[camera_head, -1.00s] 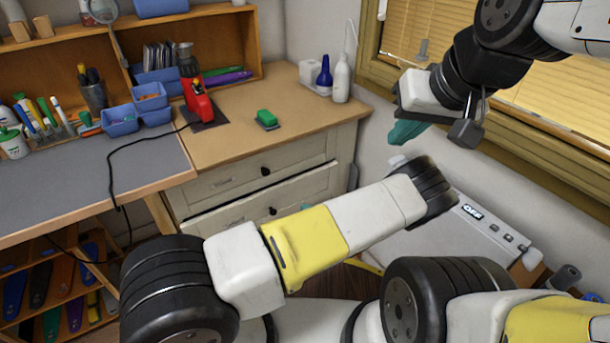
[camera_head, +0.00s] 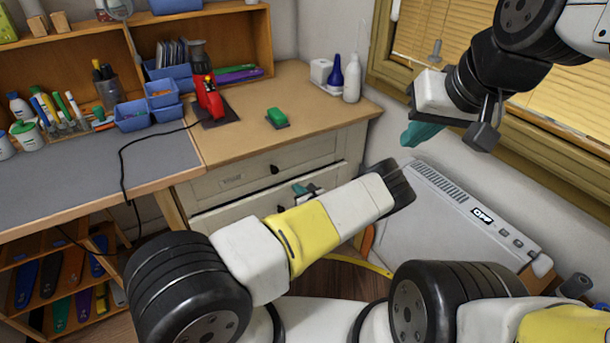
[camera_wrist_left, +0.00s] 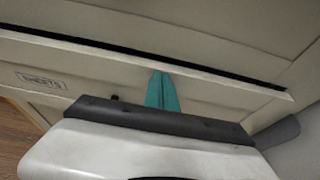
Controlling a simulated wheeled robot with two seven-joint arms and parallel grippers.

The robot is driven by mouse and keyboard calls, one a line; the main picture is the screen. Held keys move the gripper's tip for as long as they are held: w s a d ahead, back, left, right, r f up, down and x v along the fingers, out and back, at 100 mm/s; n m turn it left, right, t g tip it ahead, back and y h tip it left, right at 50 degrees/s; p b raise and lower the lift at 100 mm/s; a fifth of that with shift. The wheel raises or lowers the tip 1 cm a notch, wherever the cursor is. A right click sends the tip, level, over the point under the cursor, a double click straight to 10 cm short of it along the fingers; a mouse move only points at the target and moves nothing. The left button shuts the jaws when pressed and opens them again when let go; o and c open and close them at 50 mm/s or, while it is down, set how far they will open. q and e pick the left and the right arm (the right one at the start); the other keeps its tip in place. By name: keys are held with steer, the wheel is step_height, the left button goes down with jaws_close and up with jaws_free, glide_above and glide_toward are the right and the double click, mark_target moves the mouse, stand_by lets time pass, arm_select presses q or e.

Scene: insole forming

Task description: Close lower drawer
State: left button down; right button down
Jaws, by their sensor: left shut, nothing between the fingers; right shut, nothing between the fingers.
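The lower drawer (camera_head: 236,213) is in the cream cabinet under the wooden worktop. In the left wrist view its front (camera_wrist_left: 215,96) has a label and a dark gap along its top edge, so it stands slightly open. My left gripper (camera_head: 304,190) is shut, with teal fingertips at the drawer front near its top edge. The fingertips (camera_wrist_left: 161,92) look against or very close to the front; contact is not certain. My left arm hides the drawer's lower right part. My right gripper (camera_head: 418,133) is shut and empty, raised near the window.
The upper drawer (camera_head: 235,178) looks shut above. A grey-white machine (camera_head: 440,225) stands to the right of the cabinet, and a yellow curved strip (camera_head: 358,263) lies on the floor. A shelf of coloured insoles (camera_head: 65,275) stands at the lower left.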

mark_target(293, 183)
arm_select(q)
steer(key=shift+w, duration=0.1)
steer(key=w+a, duration=0.2)
steer(key=w, duration=0.1)
steer(key=shift+a+r, duration=0.1)
steer(key=shift+r, duration=0.05)
stand_by(0.4)
